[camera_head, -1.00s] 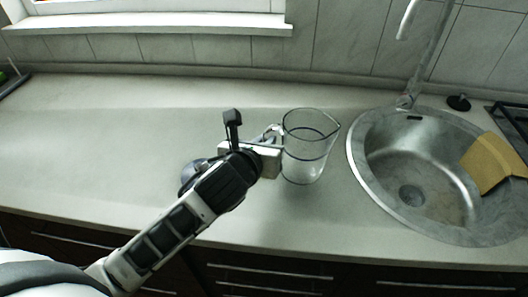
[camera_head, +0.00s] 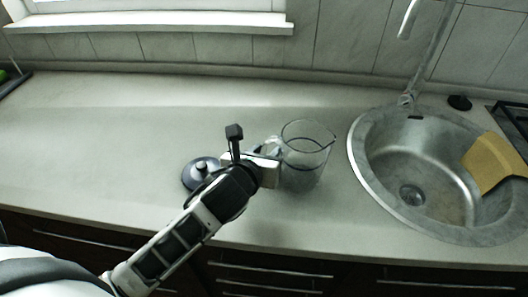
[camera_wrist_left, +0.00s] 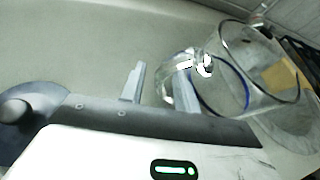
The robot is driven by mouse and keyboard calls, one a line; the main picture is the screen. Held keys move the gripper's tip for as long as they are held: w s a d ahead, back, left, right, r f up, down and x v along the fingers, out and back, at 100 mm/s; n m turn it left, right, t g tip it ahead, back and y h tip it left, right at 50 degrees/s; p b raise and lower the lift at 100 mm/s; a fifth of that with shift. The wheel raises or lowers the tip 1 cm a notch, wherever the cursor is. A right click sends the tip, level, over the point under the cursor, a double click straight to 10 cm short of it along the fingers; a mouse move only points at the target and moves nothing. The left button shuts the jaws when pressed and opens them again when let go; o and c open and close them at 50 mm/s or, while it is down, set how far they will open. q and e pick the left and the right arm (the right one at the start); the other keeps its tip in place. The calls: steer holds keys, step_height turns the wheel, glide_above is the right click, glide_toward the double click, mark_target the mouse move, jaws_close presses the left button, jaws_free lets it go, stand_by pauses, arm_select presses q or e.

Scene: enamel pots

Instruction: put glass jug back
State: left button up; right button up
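The clear glass jug (camera_head: 306,160), with a blue line around it, stands upright on the counter, left of the sink. In the left wrist view the jug (camera_wrist_left: 245,75) is at the right, its handle (camera_wrist_left: 165,78) toward my gripper. My left gripper (camera_wrist_left: 160,86) is open at the handle, its fingers apart. The handle's outer bar shows between the fingers, and one finger overlaps the handle loop; contact is unclear. In the head view the left gripper (camera_head: 270,162) is just left of the jug, its fingertips partly hidden. My right gripper is not in view.
A round lid with a knob (camera_head: 203,169) lies on the counter (camera_head: 110,140), partly behind my left arm. The steel sink (camera_head: 430,170) with a yellow-brown board (camera_head: 492,162) and a tap (camera_head: 410,90) is at the right. The counter's left side is clear.

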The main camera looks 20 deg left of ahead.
arm_select(q)
steer(key=shift+r, duration=0.2)
steer(key=v, duration=1.2)
steer(key=shift+d+f, duration=0.1)
